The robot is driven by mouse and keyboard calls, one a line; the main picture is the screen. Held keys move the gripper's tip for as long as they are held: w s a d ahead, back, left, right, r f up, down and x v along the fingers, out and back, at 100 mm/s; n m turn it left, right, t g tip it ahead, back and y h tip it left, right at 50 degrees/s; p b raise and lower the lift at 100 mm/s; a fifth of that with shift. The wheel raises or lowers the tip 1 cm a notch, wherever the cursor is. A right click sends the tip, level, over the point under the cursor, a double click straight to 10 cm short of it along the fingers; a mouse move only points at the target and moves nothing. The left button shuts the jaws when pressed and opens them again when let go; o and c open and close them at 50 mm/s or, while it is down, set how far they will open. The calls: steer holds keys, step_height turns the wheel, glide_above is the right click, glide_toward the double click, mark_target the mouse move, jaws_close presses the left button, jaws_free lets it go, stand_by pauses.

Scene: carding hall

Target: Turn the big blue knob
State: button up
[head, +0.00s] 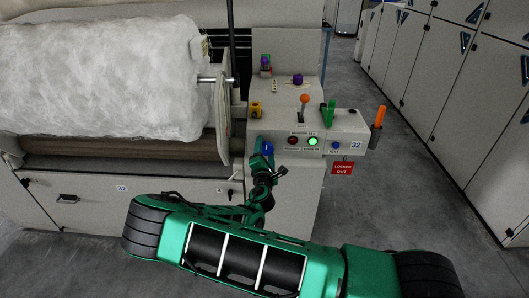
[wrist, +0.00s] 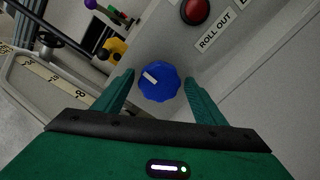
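The big blue knob (wrist: 160,82) is in the middle of the wrist view, round with a scalloped edge and a white pointer mark toward its upper left. In the head view the blue knob (head: 267,147) shows on the front of the grey control box, just above my arm's end. My gripper (wrist: 158,86) is open, with one green finger on each side of the knob and a visible gap to each. I cannot tell how far the fingertips are from the panel in depth. Nothing is held.
A red button (wrist: 195,10) marked ROLL OUT is above right of the knob, and a yellow part (wrist: 113,49) is at its upper left. The control box (head: 310,175) carries an orange-topped lever (head: 304,99), a lit green button (head: 313,141) and a red LOCKED OUT tag (head: 342,168).

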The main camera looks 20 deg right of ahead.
steer(key=shift+s, duration=0.1)
steer(key=v, duration=1)
steer(key=shift+s+a, duration=0.15)
steer(key=shift+s, duration=0.1)
steer(key=s+d+r+m+g+h, duration=0.25)
steer(key=s+d+m+g, duration=0.35)
steer(key=d, duration=0.5)
steer(key=s+d+r+m+g+h, duration=0.1)
steer(key=s+d+m+g+h, duration=0.3)
steer(key=d+m, duration=0.5)
steer(key=s+d+r+m+g+y, duration=0.25)
steer(key=s+d+m+g, duration=0.4)
steer(key=s, duration=0.35)
steer(key=s+a+r+m+y, duration=0.2)
steer(key=s+r+y, duration=0.3)
steer(key=s, duration=0.5)
steer(key=s+a+r+m+y, duration=0.3)
steer(key=s+r+y, duration=0.1)
steer(key=s+r, duration=0.4)
steer(key=shift+s+a+r+g+y, duration=0.25)
steer(key=shift+s+g+y, duration=0.15)
steer(key=shift+s, duration=0.8)
